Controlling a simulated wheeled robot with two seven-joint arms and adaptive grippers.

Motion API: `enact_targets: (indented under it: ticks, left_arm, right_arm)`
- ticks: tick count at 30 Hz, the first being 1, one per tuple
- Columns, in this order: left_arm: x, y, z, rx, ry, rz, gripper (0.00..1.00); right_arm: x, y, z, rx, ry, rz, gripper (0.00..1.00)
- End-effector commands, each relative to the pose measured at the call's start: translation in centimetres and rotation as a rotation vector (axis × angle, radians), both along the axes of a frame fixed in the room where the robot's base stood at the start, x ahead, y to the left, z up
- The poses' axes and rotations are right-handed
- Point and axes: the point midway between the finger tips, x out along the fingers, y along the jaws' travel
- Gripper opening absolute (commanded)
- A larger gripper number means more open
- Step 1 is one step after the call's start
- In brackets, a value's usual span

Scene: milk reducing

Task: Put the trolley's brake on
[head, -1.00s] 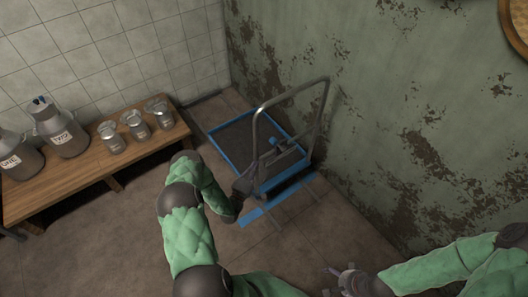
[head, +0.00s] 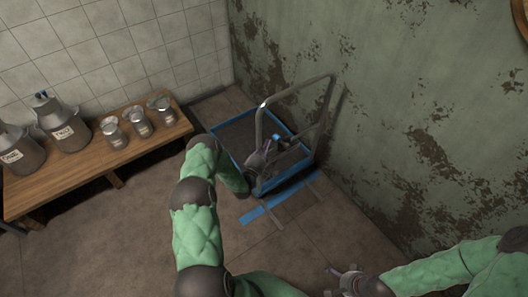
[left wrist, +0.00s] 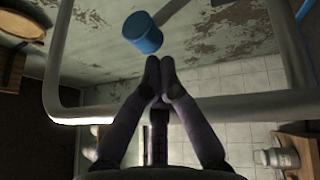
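The trolley has a blue-edged platform (head: 219,137) and an upright grey tube handle (head: 293,91), standing by the peeling wall. A small blue part (head: 277,139), perhaps the brake lever, sits inside the handle frame. In the left wrist view a blue cylinder (left wrist: 142,32) lies just beyond and slightly left of my fingertips, apart from them. My left gripper (head: 265,150) is at the handle frame; its fingertips (left wrist: 160,65) are together with nothing seen between them. My right gripper (head: 342,276) is low at the front, far from the trolley; its fingers are unclear.
Blue strips (head: 282,199) mark the floor in front of the trolley. A wooden bench (head: 75,178) at left holds milk cans (head: 65,128) and several small metal vessels (head: 139,122). The peeling wall (head: 400,130) stands close on the right. Handle tubes (left wrist: 220,105) surround my left gripper.

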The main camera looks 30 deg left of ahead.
Motion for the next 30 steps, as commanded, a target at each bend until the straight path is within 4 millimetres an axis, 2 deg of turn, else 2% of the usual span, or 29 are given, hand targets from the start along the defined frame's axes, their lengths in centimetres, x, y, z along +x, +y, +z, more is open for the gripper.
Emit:
enact_targets:
  ticks: [13, 30]
  left_arm:
    - [0.3, 0.0, 0.2, 0.002, 0.004, 0.0, 0.0]
    - [1.2, -0.4, 1.4, 0.041, 0.098, -0.001, 0.0]
  right_arm:
    - [0.0, 0.0, 0.1, 0.0, 0.0, 0.0, 1.0]
    - [0.0, 0.0, 1.6, 0.0, 0.0, 0.0, 1.0]
